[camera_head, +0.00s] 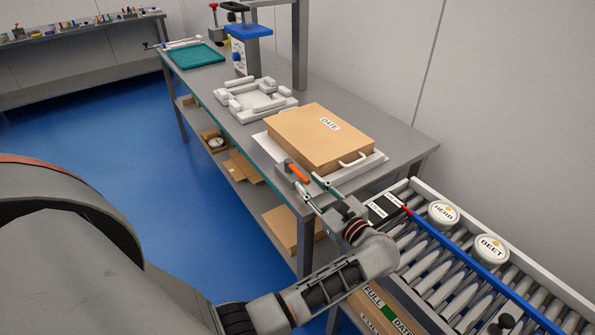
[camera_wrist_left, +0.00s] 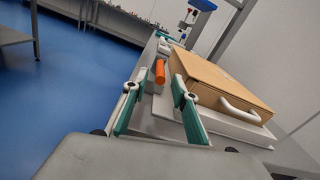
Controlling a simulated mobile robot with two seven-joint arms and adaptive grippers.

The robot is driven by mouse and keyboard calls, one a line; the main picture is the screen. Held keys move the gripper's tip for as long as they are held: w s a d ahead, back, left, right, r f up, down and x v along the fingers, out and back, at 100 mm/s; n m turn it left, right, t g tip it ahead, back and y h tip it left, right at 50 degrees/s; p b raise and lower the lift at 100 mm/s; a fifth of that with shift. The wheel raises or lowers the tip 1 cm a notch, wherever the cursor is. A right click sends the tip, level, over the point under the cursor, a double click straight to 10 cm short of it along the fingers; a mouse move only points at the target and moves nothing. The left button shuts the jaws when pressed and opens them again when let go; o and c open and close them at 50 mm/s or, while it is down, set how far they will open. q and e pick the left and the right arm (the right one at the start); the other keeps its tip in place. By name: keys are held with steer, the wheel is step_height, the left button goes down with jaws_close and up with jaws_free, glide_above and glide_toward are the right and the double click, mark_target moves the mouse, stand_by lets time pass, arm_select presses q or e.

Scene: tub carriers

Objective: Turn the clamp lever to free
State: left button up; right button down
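The clamp lever (camera_head: 298,172) is a short orange handle on a grey block at the front edge of the table, beside the white fixture holding a tan box marked DATE (camera_head: 308,138). In the left wrist view the orange lever (camera_wrist_left: 160,72) appears beyond and between the fingertips. My left gripper (camera_head: 309,183) is open and empty, its teal fingers pointing at the lever with a small gap apparent. Both fingers also show in the left wrist view (camera_wrist_left: 154,86). I cannot tell whether either finger touches the lever. My right gripper is not in view.
A roller conveyor (camera_head: 425,273) at right carries round tubs marked HERB (camera_head: 443,213) and BEET (camera_head: 490,248). A white nest fixture (camera_head: 256,101), a blue-topped device (camera_head: 248,32) and a teal tray (camera_head: 196,56) stand farther back on the grey table. Blue floor lies open at left.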

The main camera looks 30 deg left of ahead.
mark_target(291, 166)
arm_select(q)
steer(key=p+x, duration=0.1)
steer(key=x, duration=0.5)
steer(key=shift+w+a, duration=0.15)
steer(key=shift+a, duration=0.15)
jaws_close()
